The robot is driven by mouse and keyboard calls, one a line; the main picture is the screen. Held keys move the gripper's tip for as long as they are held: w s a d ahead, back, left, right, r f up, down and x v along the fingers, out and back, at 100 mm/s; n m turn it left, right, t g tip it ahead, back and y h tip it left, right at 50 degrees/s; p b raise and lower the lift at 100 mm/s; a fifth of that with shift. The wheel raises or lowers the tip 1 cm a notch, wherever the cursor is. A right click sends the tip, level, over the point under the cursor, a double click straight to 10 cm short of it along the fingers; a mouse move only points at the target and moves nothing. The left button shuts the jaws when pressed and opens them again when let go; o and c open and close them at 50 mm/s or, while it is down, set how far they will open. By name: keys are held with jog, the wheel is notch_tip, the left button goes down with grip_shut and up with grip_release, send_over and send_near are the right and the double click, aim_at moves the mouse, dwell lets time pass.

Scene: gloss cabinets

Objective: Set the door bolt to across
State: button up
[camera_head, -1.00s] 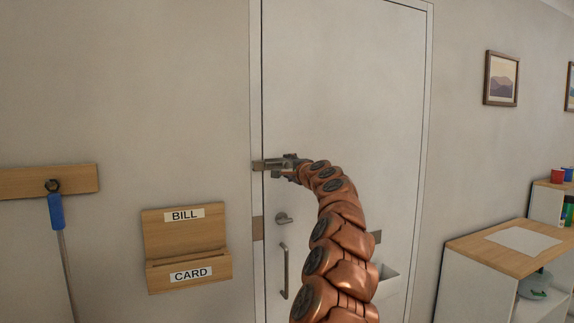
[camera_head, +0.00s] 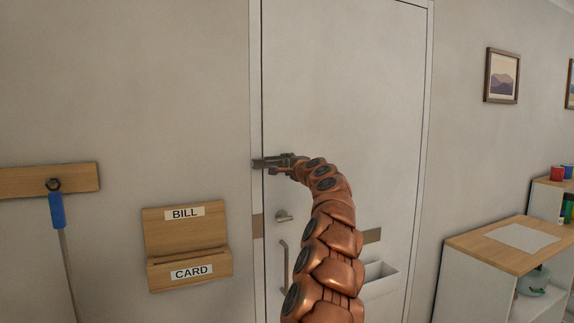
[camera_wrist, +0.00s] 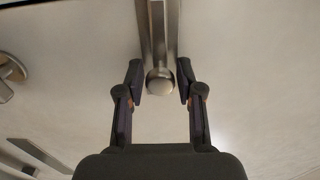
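The door bolt (camera_head: 264,163) is a grey metal bar on the left edge of the white door (camera_head: 345,90), and its visible end reaches over the line between door and frame. In the wrist view the bolt (camera_wrist: 158,30) runs down from the top and shows a round metal knob (camera_wrist: 160,80). My gripper (camera_wrist: 160,75) is open, with one finger on each side of the knob and visible gaps between. In the head view my gripper (camera_head: 287,160) is at the bolt's right end and hides part of it.
A round lock (camera_head: 283,216) and a pull handle (camera_head: 285,262) are below on the door. A wooden BILL/CARD holder (camera_head: 187,245) and a blue-handled tool (camera_head: 57,210) hang left. A cabinet (camera_head: 500,250) stands right.

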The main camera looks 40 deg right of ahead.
aim_at(274, 163)
grip_shut()
jog(key=shift+a, duration=0.1)
dwell(0.3)
jog(key=shift+w+a+b, duration=0.25)
jog(key=shift+w+a, duration=0.05)
jog(key=shift+a, duration=0.55)
jog(key=shift+w+a+b, duration=0.2)
jog(key=shift+w+a, duration=0.1)
jog(key=shift+a, duration=0.55)
jog(key=shift+o, duration=0.6)
grip_release()
jog(key=shift+w+a, duration=0.1)
jog(key=shift+a, duration=0.05)
jog(key=o, duration=0.3)
jog(key=shift+s, duration=0.25)
